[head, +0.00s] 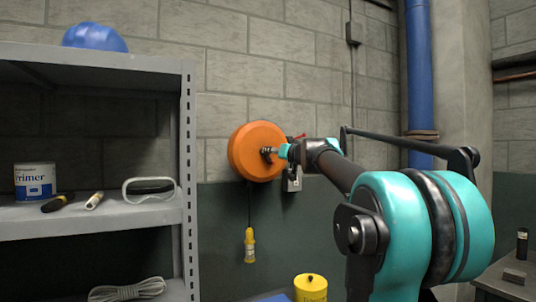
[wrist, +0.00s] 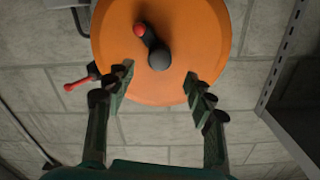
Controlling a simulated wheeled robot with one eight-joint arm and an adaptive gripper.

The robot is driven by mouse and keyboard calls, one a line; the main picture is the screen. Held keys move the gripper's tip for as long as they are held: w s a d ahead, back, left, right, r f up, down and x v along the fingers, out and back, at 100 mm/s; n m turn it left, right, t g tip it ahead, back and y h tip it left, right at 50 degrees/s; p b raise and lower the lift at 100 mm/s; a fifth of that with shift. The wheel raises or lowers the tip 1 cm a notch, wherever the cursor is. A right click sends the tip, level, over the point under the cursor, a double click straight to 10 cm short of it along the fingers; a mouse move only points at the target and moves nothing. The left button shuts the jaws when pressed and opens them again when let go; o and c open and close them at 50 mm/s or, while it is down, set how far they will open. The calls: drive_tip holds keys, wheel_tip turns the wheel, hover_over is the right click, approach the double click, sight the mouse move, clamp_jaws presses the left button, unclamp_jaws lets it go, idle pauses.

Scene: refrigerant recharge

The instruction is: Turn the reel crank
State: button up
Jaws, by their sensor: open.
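The orange reel (head: 243,156) is mounted on the block wall; its round face fills the top middle of the wrist view (wrist: 115,45). Its crank (wrist: 158,58) is a dark arm with a dark hub and a red knob (wrist: 139,30) at its end. My gripper (wrist: 160,84) is open, its two fingers spread in front of the reel face, with the hub above the gap between them. The fingers look apart from the crank. In the head view my gripper (head: 281,151) is at the right side of the reel and partly hides the crank.
A yellow connector (head: 250,245) hangs on a cable below the reel. A red lever (wrist: 80,84) sits beside the reel. A grey shelf (head: 190,150) stands to the left, holding a paint can (head: 35,182). A yellow canister (head: 310,288) is below; a blue pipe (head: 418,70) runs at right.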

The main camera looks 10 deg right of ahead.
sight(268, 156)
drive_tip(key=x, duration=0.7)
drive_tip(key=c, duration=1.2)
drive_tip(key=shift+o, duration=0.2)
drive_tip(key=shift+m, duration=0.3)
drive_tip(key=m, duration=2.2)
drive_tip(key=shift+r+m+y, duration=0.15)
drive_tip(key=shift+m+y, duration=0.15)
